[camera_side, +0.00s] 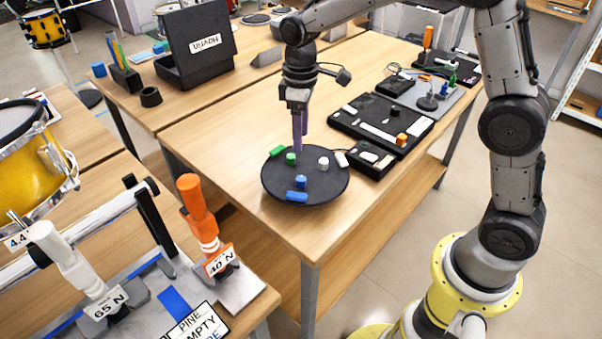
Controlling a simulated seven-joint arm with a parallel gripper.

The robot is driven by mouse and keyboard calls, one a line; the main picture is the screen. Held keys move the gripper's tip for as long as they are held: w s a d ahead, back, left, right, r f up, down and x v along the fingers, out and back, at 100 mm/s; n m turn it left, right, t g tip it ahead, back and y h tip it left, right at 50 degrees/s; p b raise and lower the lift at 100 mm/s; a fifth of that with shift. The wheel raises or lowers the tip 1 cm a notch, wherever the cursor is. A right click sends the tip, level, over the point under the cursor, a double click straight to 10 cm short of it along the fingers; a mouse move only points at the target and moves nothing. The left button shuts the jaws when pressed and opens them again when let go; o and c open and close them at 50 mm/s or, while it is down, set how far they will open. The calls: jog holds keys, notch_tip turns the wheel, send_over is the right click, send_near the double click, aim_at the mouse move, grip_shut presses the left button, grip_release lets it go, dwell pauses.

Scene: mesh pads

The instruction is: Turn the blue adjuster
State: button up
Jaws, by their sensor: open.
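A round black pad (270,185) lies near the front corner of the wooden table. On its near part stands a small blue knob (300,182), with a flat blue bar (297,197) in front of it; the knob looks like the blue adjuster. A green knob (291,159) with a green bar (277,151) and a white knob (323,163) with a white bar (341,159) sit farther back. My gripper (298,149) points down with purple fingers at the pad's far side, near the green knob and behind the blue one. It holds nothing visible; contact cannot be told.
Black panels (372,110) with white and orange parts lie right of the pad. An open black case (197,55) stands on the table behind. An orange tool marked 40 N (200,205) stands on the near-left table. Bare wood (225,135) lies left of the pad.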

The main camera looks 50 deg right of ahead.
aim_at(301, 178)
notch_tip(301, 178, down, 12)
jog(key=shift+f, duration=0.25)
dwell(0.3)
grip_shut()
